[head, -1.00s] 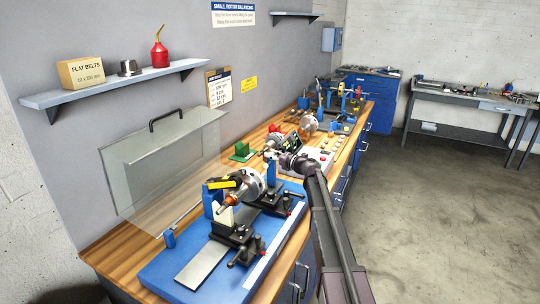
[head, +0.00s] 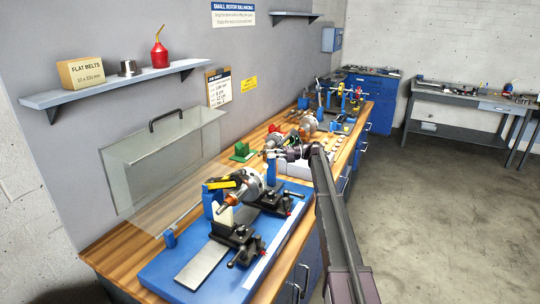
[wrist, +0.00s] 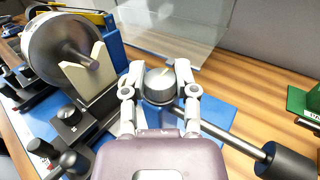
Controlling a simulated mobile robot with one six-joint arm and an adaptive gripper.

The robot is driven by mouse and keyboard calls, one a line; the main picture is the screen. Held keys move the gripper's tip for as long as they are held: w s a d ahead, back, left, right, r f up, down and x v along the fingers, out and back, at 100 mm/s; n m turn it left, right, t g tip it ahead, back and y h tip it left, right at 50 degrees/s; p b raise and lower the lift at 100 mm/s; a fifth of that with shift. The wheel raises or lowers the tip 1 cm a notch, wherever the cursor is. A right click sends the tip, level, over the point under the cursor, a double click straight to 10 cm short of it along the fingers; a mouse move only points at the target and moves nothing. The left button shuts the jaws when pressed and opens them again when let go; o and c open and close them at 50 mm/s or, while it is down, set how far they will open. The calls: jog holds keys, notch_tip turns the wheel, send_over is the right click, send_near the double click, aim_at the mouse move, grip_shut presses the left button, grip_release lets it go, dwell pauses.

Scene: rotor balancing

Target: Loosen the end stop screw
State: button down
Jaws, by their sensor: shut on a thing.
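A round dark knob (wrist: 160,85) with a pale line across its top sits between my fingertips in the wrist view. It looks like the head of the end stop screw. My gripper (wrist: 160,92) is shut on it, one finger on each side. In the head view my gripper (head: 276,154) is beyond the far end of the near blue base, and the knob cannot be made out there. Below the fingers, a dark rod runs right to a black cylinder (wrist: 287,162). Whether the rod joins the knob is hidden.
A metal rotor (wrist: 62,52) rests on a cream V-support (wrist: 88,75) left of my gripper. The near blue base (head: 160,270) carries black clamps. A clear guard (head: 165,160) stands along the wall side. A green block (head: 241,151) lies farther along the wooden bench.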

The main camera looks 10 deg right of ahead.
jog(key=shift+w+n+g, duration=0.3)
jog(key=shift+n+g, duration=0.5)
jog(key=shift+g, duration=0.5)
jog(key=shift+c, duration=2)
grip_release()
jog(key=shift+d, duration=0.1)
jog(key=shift+s, duration=0.1)
jog(key=shift+s, duration=0.1)
jog(key=shift+w+d, duration=0.2)
jog(key=shift+d, duration=1.05)
jog(key=shift+w+d, duration=0.2)
jog(key=shift+d, duration=1)
jog(key=shift+w+d, duration=0.2)
jog(key=shift+d, duration=1.05)
